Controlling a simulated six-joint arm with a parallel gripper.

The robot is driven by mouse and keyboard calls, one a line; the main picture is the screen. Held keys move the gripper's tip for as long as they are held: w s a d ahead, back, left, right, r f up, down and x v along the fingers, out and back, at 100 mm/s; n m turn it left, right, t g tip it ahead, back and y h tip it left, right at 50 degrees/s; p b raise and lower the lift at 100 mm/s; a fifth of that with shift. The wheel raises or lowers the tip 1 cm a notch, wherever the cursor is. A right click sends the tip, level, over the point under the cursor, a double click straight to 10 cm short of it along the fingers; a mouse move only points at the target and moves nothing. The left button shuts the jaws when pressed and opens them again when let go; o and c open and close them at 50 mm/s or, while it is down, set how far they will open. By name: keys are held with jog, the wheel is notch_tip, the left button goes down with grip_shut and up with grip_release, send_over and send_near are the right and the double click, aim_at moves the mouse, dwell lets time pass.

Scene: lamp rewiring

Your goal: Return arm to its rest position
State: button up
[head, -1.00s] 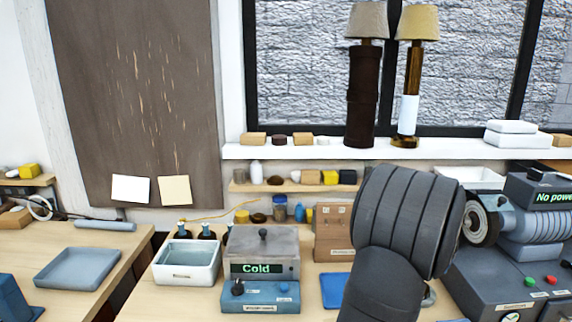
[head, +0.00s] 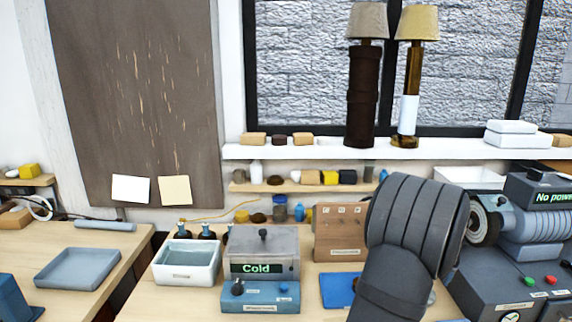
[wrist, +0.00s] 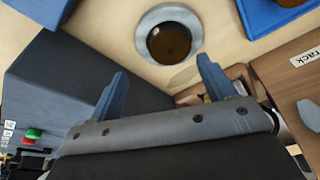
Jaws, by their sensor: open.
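My gripper (wrist: 160,88) shows in the wrist view with its two blue-grey fingers spread apart and nothing between them. Beyond the fingertips, on the pale wooden bench, is a round grey dish (wrist: 173,34) with a dark brown centre, apart from the fingers. In the head view my dark grey arm rises from the bottom right of centre, in front of the bench, and my gripper is hidden there.
The grinder-like machine (head: 512,255) stands right of my arm. A wooden rack (head: 338,240), a "Cold" heater box (head: 262,265) and a white tray (head: 190,277) stand to the left. Two lamps (head: 364,90) (head: 408,90) stand on the white sill (head: 300,152).

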jog(key=s+d+r, duration=0.4)
jog(key=s+r, duration=0.1)
jog(key=s, duration=0.3)
jog(key=a+f, duration=0.2)
jog(key=a, duration=0.5)
jog(key=s+a+f, duration=0.1)
jog(key=a+f, duration=0.1)
jog(key=a, duration=0.6)
jog(key=a+f, duration=0.2)
jog(key=a, duration=0.5)
jog(key=shift+s+a+f, duration=0.1)
jog(key=shift+s+a, duration=0.05)
jog(key=shift+a, duration=0.2)
jog(key=shift+s+x, duration=0.25)
jog(key=shift+x, duration=0.85)
jog(key=shift+d+f, duration=0.1)
jog(key=shift+f, duration=0.35)
jog(key=shift+w, duration=0.1)
